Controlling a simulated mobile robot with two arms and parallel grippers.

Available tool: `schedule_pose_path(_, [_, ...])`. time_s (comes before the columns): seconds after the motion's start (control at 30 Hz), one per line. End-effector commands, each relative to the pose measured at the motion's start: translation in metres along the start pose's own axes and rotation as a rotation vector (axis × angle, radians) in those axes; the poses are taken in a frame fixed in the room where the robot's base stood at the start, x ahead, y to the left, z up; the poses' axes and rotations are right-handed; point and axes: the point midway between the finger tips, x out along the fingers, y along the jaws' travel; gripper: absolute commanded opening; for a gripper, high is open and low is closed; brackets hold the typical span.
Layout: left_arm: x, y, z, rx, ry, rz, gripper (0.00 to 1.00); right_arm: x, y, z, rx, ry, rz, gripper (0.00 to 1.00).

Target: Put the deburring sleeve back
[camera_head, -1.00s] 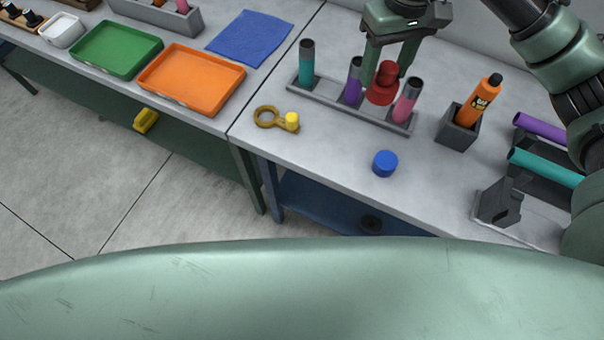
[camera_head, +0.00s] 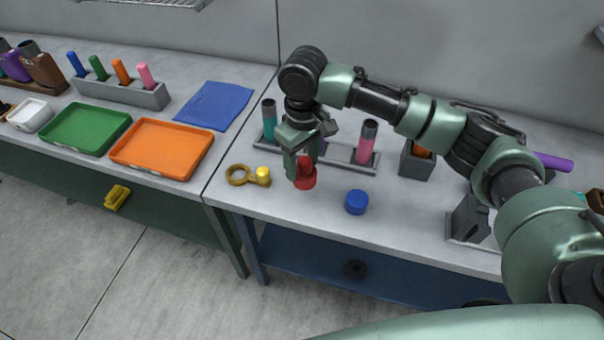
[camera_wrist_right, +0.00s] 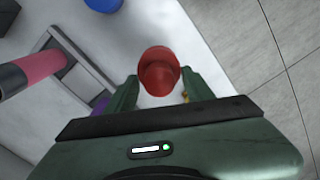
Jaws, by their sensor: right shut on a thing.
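A red sleeve-like piece (camera_head: 305,180), wide at one end and narrower at the other, is in my right gripper (camera_head: 303,166), near the table's front edge. I take it for the deburring sleeve. It also shows between the fingers in the right wrist view (camera_wrist_right: 158,72). The gripper is shut on it and hides part of it. A grey rack (camera_head: 337,156) stands behind, with a teal tube (camera_head: 269,122) and a pink tube (camera_head: 365,147); my arm covers its middle. My left gripper is not in view.
A blue cylinder (camera_head: 356,202) stands to the right, a brass ring tool (camera_head: 240,175) with a yellow knob to the left. A grey block holder (camera_head: 416,163) is at right. On the left table are orange (camera_head: 128,166) and green trays and a blue cloth (camera_head: 214,105).

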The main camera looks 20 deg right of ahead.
Motion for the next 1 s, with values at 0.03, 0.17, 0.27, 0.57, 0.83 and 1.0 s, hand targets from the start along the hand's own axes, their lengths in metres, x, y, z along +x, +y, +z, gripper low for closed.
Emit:
schedule_pose_path(0.03, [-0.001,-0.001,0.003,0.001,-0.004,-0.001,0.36,0.004,0.0,0.0,0.001,-0.001,0.0,0.11])
schedule_pose_path(0.17, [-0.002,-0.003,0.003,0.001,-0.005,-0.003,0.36,0.015,0.001,0.0,0.002,0.0,0.0,0.11])
schedule_pose_path(0.27, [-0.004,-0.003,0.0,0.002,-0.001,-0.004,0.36,0.031,0.001,0.001,0.002,-0.002,-0.001,0.11])
schedule_pose_path(0.57, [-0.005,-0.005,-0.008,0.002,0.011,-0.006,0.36,0.052,0.001,-0.001,0.001,0.002,0.0,0.11])
schedule_pose_path(0.83, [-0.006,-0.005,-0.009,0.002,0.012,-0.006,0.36,0.054,0.001,0.0,0.001,0.0,0.0,0.55])
schedule_pose_path(1.0, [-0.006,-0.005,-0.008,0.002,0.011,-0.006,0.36,0.054,0.001,0.0,0.001,0.001,0.0,0.74])
